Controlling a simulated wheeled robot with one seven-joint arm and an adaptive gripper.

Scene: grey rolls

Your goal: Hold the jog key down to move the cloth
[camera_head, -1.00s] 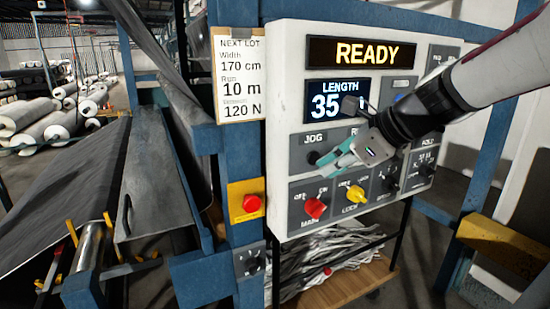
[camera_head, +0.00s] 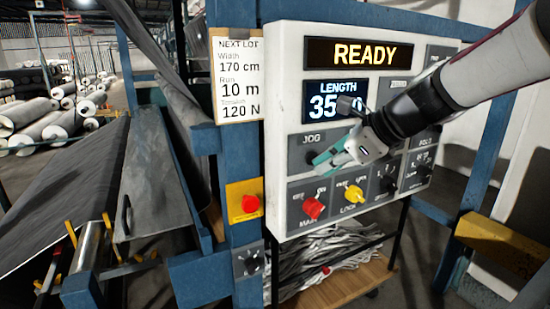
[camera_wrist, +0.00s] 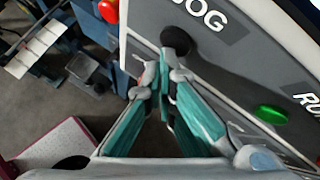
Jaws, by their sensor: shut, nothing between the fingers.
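The jog key (camera_wrist: 175,40) is a round black button under the JOG label on the white control panel (camera_head: 285,100). In the head view my gripper (camera_head: 317,166) has its teal fingers at the lower edge of the JOG field and partly covers the key. In the wrist view my shut, empty fingers (camera_wrist: 159,78) point at the key, with their tips just short of it in the picture; I cannot tell whether they touch it. The grey cloth (camera_head: 75,185) lies on the machine at the left. The display (camera_head: 358,53) reads READY; the length display (camera_head: 335,100) is partly hidden by my gripper.
A green button (camera_wrist: 271,113) sits beside the jog key, near the RUN label. Below are a red switch knob (camera_head: 314,208) and a yellow one (camera_head: 354,194). A red button on a yellow plate (camera_head: 245,202) is left of the panel. Rolls (camera_head: 35,125) lie at the back left.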

